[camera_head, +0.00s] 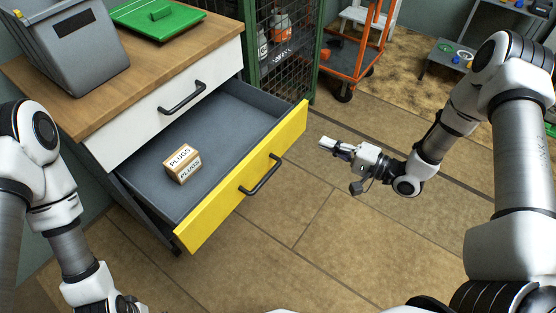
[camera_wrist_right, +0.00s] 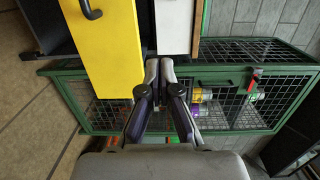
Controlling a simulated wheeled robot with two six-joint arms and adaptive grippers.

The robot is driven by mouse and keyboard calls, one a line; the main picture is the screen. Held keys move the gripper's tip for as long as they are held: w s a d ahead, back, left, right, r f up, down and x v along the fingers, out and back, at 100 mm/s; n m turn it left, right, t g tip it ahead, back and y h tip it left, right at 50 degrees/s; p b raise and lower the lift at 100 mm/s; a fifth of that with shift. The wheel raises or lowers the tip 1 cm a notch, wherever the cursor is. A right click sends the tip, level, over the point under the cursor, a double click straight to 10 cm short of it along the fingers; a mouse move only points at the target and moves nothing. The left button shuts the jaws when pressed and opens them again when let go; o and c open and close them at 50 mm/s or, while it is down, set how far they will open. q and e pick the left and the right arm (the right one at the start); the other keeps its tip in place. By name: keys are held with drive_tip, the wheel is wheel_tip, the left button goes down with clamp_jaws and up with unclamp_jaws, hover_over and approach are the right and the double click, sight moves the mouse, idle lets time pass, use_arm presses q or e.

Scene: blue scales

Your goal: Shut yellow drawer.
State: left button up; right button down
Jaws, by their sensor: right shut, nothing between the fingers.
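The yellow drawer (camera_head: 218,205) is pulled well out of the cabinet in the head view, with a dark bar handle (camera_head: 262,175) on its front. A small box marked PLUGS (camera_head: 183,164) lies inside it. My right gripper (camera_head: 324,144) is shut and empty, to the right of the drawer front and apart from it. In the right wrist view the shut fingers (camera_wrist_right: 160,66) point toward the right edge of the yellow front (camera_wrist_right: 108,50). My left arm comes in at the left, and its gripper's fingers are cut off by the bottom edge.
A white drawer (camera_head: 170,105) above is shut. A grey bin (camera_head: 70,50) and a green board (camera_head: 155,15) are on the wooden top. A green mesh cage (camera_head: 280,40) stands beside the cabinet, with an orange cart (camera_head: 350,60) behind. The floor before the drawer is clear.

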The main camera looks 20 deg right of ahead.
wheel_tip(320, 180, down, 6)
drive_tip(key=d+t+b, duration=0.1)
drive_tip(key=d+b, duration=0.2)
drive_tip(key=b, duration=0.1)
use_arm(q)
wheel_tip(320, 180, down, 10)
drive_tip(key=b, duration=0.2)
use_arm(e)
approach(283, 128)
drive_tip(key=shift+m+h, duration=0.4)
drive_tip(key=x, duration=0.7)
drive_tip(key=shift+w+a, duration=0.1)
drive_tip(key=shift+a, duration=0.05)
